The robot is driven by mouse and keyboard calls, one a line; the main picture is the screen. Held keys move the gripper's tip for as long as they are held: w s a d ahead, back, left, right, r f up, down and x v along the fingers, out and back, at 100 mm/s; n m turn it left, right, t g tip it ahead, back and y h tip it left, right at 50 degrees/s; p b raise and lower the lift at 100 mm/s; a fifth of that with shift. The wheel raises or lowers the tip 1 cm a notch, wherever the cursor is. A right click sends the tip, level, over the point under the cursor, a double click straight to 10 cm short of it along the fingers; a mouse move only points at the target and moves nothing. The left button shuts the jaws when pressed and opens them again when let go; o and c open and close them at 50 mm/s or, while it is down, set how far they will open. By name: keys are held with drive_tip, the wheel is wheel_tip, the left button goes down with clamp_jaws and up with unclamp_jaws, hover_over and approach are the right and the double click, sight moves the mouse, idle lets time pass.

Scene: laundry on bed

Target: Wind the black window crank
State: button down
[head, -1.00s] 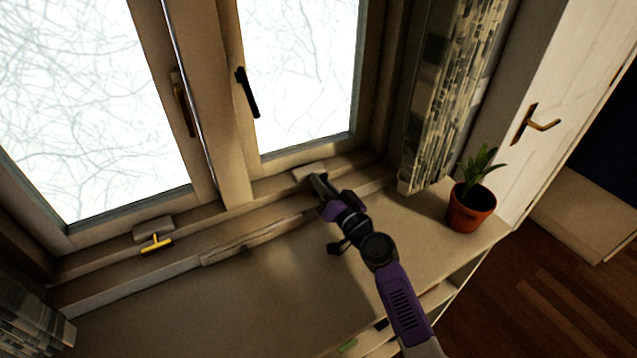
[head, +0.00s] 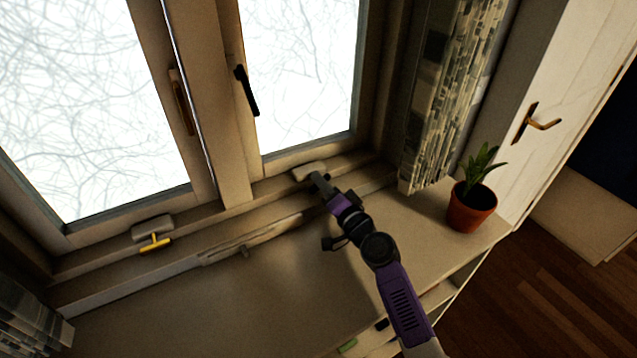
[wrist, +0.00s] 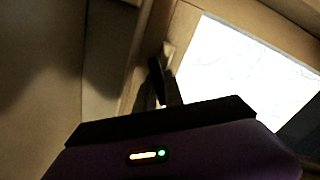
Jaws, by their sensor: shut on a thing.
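The pale base of the window crank (head: 305,172) sits on the ledge under the right window. My gripper (head: 320,182) is at this base, reaching in from the lower right, and it is shut on the black crank. The crank is mostly hidden behind the fingers in the head view. In the wrist view, my gripper (wrist: 165,90) shows as narrow dark shapes above its body, against the window frame. The wrist picture is too dark to separate crank and fingers clearly.
A yellow crank (head: 155,242) sits under the left window. A black window handle (head: 247,90) and a brass one (head: 183,103) are on the frames. A potted plant (head: 471,200) stands on the sill to the right, near a patterned curtain (head: 450,90).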

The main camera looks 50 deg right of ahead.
drive_tip(key=m, duration=0.6)
drive_tip(key=shift+a+f, duration=0.1)
drive_tip(key=shift+a, duration=0.05)
drive_tip(key=shift+w+m, duration=0.1)
drive_tip(key=shift+m, duration=0.3)
drive_tip(key=c, duration=1.5)
unclamp_jaws()
drive_tip(key=shift+o, duration=0.3)
drive_tip(key=shift+s, duration=0.4)
drive_tip(key=v, duration=0.7)
drive_tip(key=shift+a+b, duration=0.15)
drive_tip(key=shift+b, duration=0.25)
